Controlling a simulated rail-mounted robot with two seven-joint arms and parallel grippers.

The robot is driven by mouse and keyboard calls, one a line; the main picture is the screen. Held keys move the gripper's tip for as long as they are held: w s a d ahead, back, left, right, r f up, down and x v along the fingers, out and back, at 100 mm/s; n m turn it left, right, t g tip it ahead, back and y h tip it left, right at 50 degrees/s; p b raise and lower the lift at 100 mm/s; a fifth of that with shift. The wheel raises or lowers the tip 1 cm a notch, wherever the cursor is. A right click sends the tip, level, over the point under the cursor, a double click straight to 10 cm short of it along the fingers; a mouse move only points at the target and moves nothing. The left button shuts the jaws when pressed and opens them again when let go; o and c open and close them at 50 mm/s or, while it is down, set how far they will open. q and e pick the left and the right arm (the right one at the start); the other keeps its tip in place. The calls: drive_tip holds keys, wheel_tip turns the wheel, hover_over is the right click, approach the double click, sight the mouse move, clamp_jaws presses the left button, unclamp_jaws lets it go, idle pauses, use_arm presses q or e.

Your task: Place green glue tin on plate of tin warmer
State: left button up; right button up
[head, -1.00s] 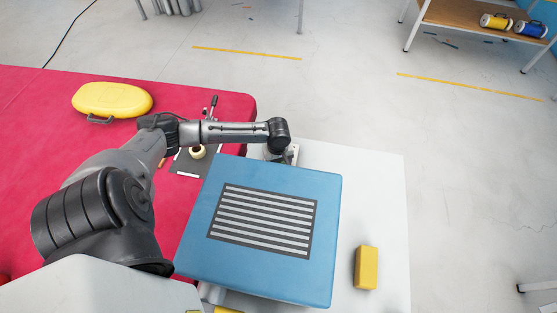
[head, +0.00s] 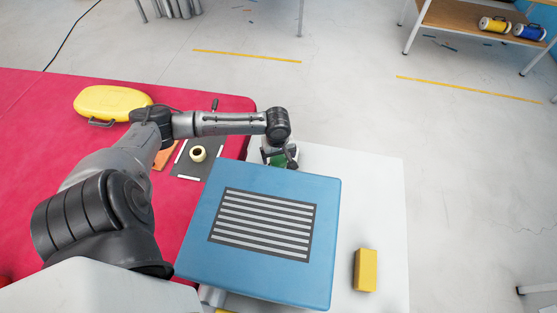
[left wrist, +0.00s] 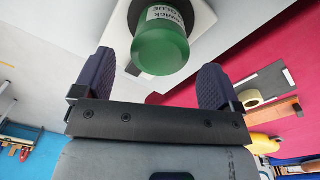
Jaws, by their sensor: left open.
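The green glue tin (left wrist: 160,48), with a white label, is just beyond my left fingertips in the left wrist view. A dark round plate (left wrist: 134,14) shows behind it on the pale base of the tin warmer (left wrist: 203,17); the tin appears to stand on this plate, but the contact is hidden. My left gripper (left wrist: 158,66) is open, its fingers on either side of the tin's near end and apart from it. In the head view a bit of the green tin (head: 277,161) shows below my left gripper (head: 280,154), behind the blue box. My right gripper is out of view.
A blue box (head: 325,215) with a striped top stands in front of the warmer on the white table (head: 385,200). A yellow block (head: 366,270) lies to its right. The red table (head: 50,120) at left holds a yellow case (head: 112,101) and a tape roll (head: 198,154) on a dark board.

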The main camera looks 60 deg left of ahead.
sight(278, 160)
use_arm(q)
wheel_tip(278, 160, up, 6)
drive_tip(key=shift+f+p, duration=0.1)
drive_tip(key=shift+p, duration=0.2)
drive_tip(key=shift+d, duration=0.1)
